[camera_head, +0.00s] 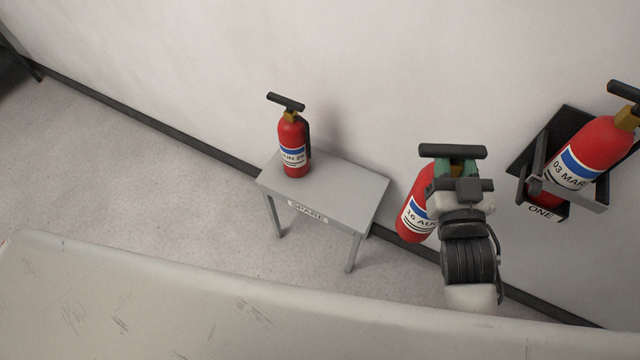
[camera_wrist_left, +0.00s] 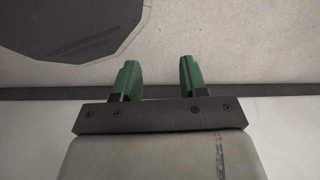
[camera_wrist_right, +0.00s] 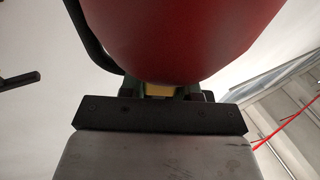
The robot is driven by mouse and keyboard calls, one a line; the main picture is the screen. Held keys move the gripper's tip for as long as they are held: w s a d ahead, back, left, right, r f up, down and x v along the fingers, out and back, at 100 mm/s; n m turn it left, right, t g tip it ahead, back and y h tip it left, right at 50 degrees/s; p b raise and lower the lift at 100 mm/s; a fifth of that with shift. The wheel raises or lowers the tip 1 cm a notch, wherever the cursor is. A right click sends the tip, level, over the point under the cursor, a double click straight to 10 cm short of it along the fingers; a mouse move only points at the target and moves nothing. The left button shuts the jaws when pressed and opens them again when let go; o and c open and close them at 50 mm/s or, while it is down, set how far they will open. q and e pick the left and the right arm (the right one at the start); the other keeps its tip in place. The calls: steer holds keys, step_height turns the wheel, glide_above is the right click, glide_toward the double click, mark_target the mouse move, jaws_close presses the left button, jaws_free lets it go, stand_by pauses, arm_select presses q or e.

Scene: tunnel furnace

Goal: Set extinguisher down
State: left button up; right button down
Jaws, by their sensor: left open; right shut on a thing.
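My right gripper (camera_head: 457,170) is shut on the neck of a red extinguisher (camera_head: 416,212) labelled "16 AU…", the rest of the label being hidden. It holds this extinguisher in the air, slightly tilted, to the right of the grey SPARE table (camera_head: 345,190). In the right wrist view the red body (camera_wrist_right: 180,35) fills the upper middle. Another red extinguisher (camera_head: 292,145) stands upright on the left part of the table. My left gripper (camera_wrist_left: 158,82) is open and empty in the left wrist view; it is not seen in the head view.
A third extinguisher (camera_head: 592,150), labelled "03 MAR", sits in a dark wall bracket (camera_head: 541,165) marked ONE at the right. The pale wall (camera_head: 400,60) runs behind the table. The right part of the tabletop is bare.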

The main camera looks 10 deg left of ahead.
arm_select(q)
steer(key=w+d+f+t+b, duration=0.1)
steer(key=w+d+b, duration=0.1)
steer(key=w+b, duration=1.25)
arm_select(e)
steer(key=w+a+f+n+g+y+b, duration=0.1)
steer(key=w+a+f+n+y+b, duration=0.2)
steer(key=w, duration=0.7)
steer(key=w+a+f+n+g+y+b, duration=0.1)
steer(key=w+f+y+b, duration=0.3)
steer(key=w, duration=0.6)
arm_select(q)
steer(key=s+r+t+b, duration=0.1)
steer(key=s+r+b, duration=0.2)
steer(key=r, duration=1)
steer(key=shift+a+b, duration=0.2)
steer(key=shift+b, duration=0.35)
arm_select(e)
steer(key=s+a+f, duration=0.2)
steer(key=a+f, duration=0.9)
steer(key=f, duration=0.1)
steer(key=shift+a+h, duration=0.35)
steer(key=shift+h, duration=0.05)
